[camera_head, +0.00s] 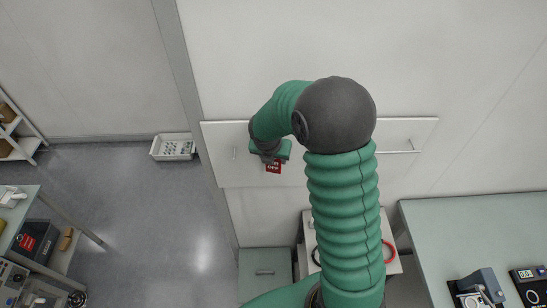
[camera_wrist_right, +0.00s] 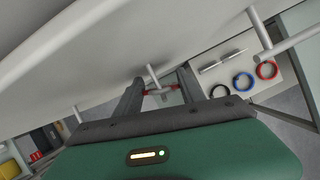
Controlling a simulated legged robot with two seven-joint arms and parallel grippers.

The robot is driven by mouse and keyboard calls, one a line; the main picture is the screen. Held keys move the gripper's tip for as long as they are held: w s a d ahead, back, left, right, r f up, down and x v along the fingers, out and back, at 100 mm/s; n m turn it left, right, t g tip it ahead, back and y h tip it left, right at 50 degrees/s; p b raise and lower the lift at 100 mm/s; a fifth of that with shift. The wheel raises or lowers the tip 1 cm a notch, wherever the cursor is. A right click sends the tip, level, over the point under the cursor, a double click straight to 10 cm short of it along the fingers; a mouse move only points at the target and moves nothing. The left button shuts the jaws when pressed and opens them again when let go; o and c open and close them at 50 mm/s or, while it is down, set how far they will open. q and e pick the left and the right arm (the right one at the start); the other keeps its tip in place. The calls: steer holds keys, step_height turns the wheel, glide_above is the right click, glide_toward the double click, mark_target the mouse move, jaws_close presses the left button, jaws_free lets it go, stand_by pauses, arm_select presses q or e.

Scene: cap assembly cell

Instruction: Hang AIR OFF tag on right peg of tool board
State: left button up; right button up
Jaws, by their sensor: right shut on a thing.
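The AIR OFF tag (camera_head: 273,167), red with white lettering, is in my right gripper (camera_head: 269,157), in front of the white tool board (camera_head: 222,172). In the right wrist view its red edge (camera_wrist_right: 160,88) shows between the tips of my right gripper (camera_wrist_right: 161,84), which is shut on it. A peg (camera_wrist_right: 153,75) stands out of the board close by the tag; I cannot tell whether the tag is around it. Another peg (camera_head: 234,152) is bare at the board's left. My left gripper is not in view.
A bar on posts (camera_head: 400,152) sticks out of the board's right part. Below it, a small stand carries coloured rings, including a red one (camera_wrist_right: 266,70) and a blue one (camera_wrist_right: 242,81). A grey-green bench (camera_head: 440,225) stands at the right, and a white bin (camera_head: 173,147) at the left.

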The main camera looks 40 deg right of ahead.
steer(key=shift+d, duration=0.1)
steer(key=o, duration=1.4)
steer(key=shift+o, duration=0.7)
steer(key=shift+d, duration=0.1)
